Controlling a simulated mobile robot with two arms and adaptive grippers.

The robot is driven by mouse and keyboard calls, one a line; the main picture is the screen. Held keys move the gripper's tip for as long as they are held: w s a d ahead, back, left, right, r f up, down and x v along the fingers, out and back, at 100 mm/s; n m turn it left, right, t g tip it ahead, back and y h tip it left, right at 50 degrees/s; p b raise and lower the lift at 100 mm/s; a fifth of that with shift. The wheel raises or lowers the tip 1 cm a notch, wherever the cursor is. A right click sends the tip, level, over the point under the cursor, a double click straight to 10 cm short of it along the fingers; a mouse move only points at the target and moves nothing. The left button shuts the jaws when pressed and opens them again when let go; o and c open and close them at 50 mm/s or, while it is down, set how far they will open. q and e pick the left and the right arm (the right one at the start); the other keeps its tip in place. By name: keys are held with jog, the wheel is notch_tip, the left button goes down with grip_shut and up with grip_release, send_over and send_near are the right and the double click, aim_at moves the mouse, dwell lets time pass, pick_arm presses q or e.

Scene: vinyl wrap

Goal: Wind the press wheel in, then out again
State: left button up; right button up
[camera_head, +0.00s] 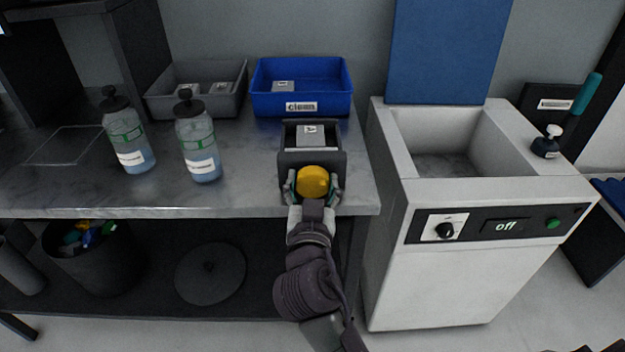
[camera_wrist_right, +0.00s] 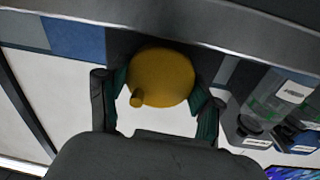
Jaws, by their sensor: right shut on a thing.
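The yellow press wheel (camera_head: 313,182) is on the front of a dark grey press (camera_head: 297,158) at the front right of the bench. My right gripper (camera_head: 313,190) is shut on the wheel, with one finger on each side of it. The wheel also shows in the right wrist view (camera_wrist_right: 162,77), with a small knob at its lower left. A grey block with a white label (camera_head: 314,134) lies inside the press. My left gripper is not in view.
Two spray-type bottles (camera_head: 128,136) (camera_head: 198,141) stand left on the bench (camera_head: 240,190). A grey tray (camera_head: 197,103) and a blue bin (camera_head: 302,101) stand behind the press. A white basin unit reading "off" (camera_head: 450,270) stands close on the right.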

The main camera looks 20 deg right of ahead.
aim_at(311, 187)
jog(key=n+p, duration=0.3)
jog(key=n, duration=0.4)
jog(key=shift+a+r+n, duration=0.1)
jog(key=shift+n, duration=0.3)
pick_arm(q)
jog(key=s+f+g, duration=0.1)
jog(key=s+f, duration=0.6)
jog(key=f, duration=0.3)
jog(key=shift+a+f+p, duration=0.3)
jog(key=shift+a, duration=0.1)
pick_arm(e)
jog(key=shift+n, duration=0.9)
jog(key=o, duration=1.1)
jog(key=shift+w, duration=0.1)
jog(key=shift+o, duration=0.2)
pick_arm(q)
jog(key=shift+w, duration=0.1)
pick_arm(e)
jog(key=shift+f, duration=0.2)
jog(key=shift+s+a, duration=0.15)
jog(key=shift+s, duration=0.15)
jog(key=v, duration=0.6)
jog(key=shift+f, duration=0.1)
jog(key=shift+s+a, duration=0.1)
jog(key=shift+s, duration=0.6)
